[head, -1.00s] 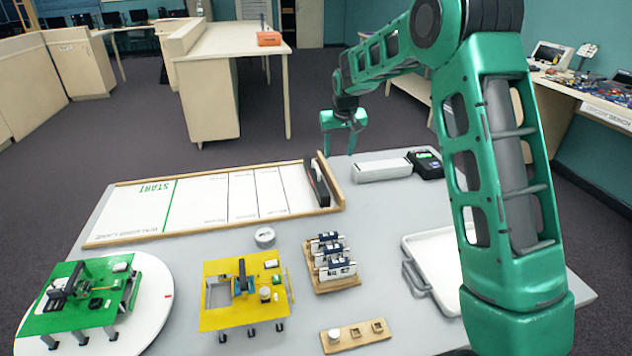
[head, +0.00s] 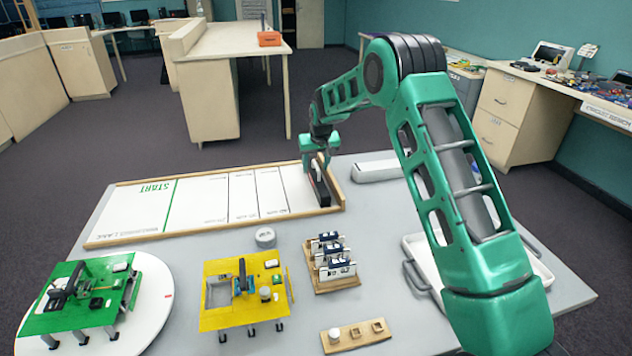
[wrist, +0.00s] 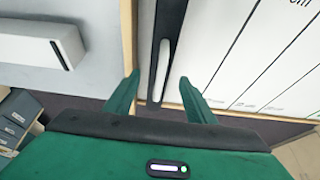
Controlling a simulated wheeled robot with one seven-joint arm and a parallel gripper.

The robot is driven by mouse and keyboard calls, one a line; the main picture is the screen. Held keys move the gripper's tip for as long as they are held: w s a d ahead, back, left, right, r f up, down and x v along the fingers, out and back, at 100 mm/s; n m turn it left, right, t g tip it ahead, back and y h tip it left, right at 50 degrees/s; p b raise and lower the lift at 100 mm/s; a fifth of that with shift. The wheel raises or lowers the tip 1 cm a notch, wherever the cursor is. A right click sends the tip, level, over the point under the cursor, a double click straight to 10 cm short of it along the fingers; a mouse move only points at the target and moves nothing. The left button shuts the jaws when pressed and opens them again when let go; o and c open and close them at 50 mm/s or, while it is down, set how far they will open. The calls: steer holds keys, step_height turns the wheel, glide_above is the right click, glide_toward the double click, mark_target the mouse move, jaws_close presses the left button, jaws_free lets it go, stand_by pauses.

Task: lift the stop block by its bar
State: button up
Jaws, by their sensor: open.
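The stop block (head: 319,185) is a dark upright block at the right end of the white walking lane (head: 215,205). Its pale bar shows in the wrist view (wrist: 161,70), running along the dark block (wrist: 148,60). My gripper (head: 318,168) is above the far part of the block in the head view. In the wrist view my gripper (wrist: 160,90) is open, with one green finger on each side of the bar. Whether the fingers touch the bar or block cannot be told. The gripper partly hides the block's far end in the head view.
A white box (head: 376,170) lies right of the lane; it also shows in the wrist view (wrist: 40,40). A wooden rim (head: 337,190) edges the lane. A white tray (head: 410,262), a yellow walker (head: 222,316), a green walker (head: 60,322) and a battery rack (head: 318,284) stand nearer.

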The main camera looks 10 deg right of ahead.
mark_target(315, 171)
steer(key=x, duration=0.4)
steer(key=shift+f, duration=0.25)
steer(key=shift+r, duration=0.1)
steer(key=c, duration=1.3)
steer(key=shift+o, duration=0.2)
